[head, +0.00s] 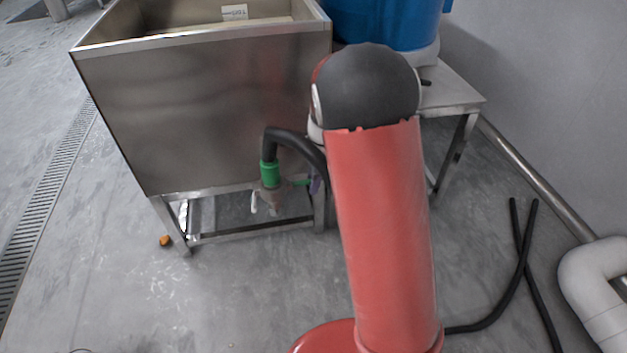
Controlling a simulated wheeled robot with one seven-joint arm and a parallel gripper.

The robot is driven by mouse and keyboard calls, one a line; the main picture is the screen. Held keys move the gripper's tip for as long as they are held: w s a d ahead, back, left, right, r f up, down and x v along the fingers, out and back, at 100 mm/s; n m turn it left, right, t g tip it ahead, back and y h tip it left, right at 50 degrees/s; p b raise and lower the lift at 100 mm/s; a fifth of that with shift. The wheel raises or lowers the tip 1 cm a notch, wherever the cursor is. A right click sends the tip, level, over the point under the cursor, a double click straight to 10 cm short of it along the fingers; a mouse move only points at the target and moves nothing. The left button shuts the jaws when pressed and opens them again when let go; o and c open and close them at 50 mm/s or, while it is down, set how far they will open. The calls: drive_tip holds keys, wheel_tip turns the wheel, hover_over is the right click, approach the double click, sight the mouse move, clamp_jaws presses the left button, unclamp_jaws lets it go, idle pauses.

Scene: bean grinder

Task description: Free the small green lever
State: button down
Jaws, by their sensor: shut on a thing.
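The small green lever (301,183) sticks out to the right from a brownish valve fitting (270,197) under the steel tank. A green collar (269,174) joins the fitting to a black hose (286,134), which bends down behind my arm. A small purple piece (315,185) sits at the lever's right end, partly hidden by my red arm link. I cannot tell whether it touches or goes around the lever. My gripper is hidden behind my own arm, so its place relative to the lever does not show.
The steel tank (200,110) stands on a metal frame above the valve. A blue drum (385,22) rests on a low metal table (455,95) behind my arm. Black hoses (522,255) and a white pipe (590,285) lie at right. The floor at left is mostly clear, with a small orange object (165,241).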

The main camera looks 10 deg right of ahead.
drive_tip(key=c, duration=1.3)
unclamp_jaws()
drive_tip(key=r, duration=0.5)
drive_tip(key=d+r, duration=0.1)
drive_tip(key=r, duration=0.1)
drive_tip(key=shift+r, duration=0.15)
drive_tip(key=shift+d+r, duration=0.1)
drive_tip(key=shift+r, duration=0.15)
